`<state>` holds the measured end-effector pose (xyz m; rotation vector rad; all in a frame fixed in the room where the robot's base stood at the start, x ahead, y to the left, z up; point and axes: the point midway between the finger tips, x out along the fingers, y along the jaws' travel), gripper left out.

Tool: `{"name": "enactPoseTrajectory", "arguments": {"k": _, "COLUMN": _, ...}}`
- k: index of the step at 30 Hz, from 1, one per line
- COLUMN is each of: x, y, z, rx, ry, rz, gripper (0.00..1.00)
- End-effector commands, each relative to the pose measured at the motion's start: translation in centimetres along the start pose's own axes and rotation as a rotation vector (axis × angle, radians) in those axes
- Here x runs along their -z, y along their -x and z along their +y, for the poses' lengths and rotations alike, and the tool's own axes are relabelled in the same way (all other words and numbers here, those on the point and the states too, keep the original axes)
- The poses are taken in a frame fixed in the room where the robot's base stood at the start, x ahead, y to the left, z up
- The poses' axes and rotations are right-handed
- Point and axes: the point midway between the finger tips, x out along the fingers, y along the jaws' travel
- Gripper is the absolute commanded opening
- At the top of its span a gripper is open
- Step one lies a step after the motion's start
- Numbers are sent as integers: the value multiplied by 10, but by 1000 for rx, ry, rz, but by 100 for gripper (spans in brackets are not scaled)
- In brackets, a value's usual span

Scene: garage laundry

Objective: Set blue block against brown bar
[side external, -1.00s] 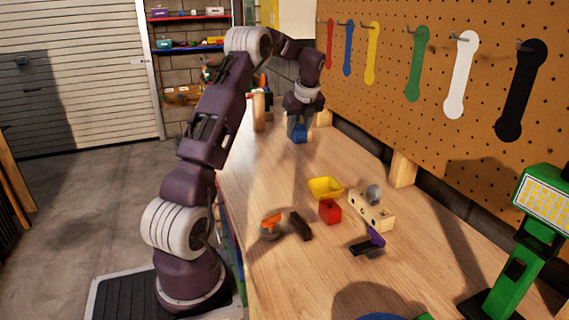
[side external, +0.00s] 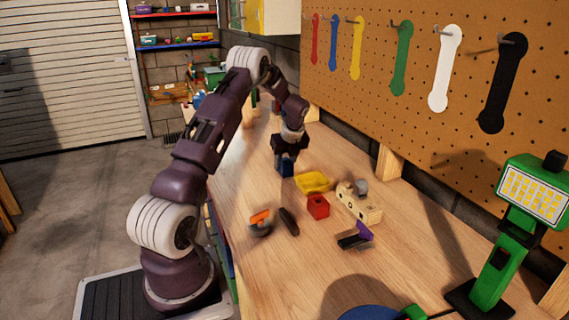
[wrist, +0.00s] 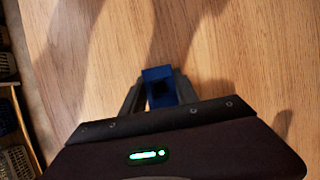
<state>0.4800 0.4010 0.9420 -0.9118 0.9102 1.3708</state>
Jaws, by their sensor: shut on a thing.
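My gripper (side external: 286,160) is shut on the blue block (side external: 285,169), which shows below the fingers in the side external view. In the wrist view the blue block (wrist: 159,76) sits between the two dark fingers of my gripper (wrist: 160,92). How far the block is above the table cannot be told. The dark brown bar (side external: 289,221) lies on the table, nearer the side camera than the block, with clear space between them. The bar is not in the wrist view.
On the wooden table (side external: 265,285), a yellow tray (side external: 314,182), red block (side external: 318,207) and beige holed block (side external: 359,204) lie right of the bar. An orange-and-grey thing (side external: 260,223) is close at its left. A purple-and-black thing (side external: 356,237) lies farther right.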

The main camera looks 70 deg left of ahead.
Motion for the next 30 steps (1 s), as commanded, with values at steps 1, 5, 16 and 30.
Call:
{"name": "enactPoseTrajectory", "arguments": {"k": 1, "x": 0, "y": 0, "z": 0, "rx": 0, "ry": 0, "rz": 0, "gripper": 0}}
{"name": "enactPoseTrajectory", "arguments": {"k": 5, "x": 1, "y": -2, "z": 0, "rx": 0, "ry": 0, "rz": 0, "gripper": 44}}
{"name": "enactPoseTrajectory", "arguments": {"k": 16, "x": 0, "y": -1, "z": 0, "rx": 0, "ry": 0, "rz": 0, "gripper": 58}}
{"name": "enactPoseTrajectory", "arguments": {"k": 30, "x": -1, "y": 103, "z": -1, "rx": 3, "ry": 0, "rz": -2, "gripper": 58}}
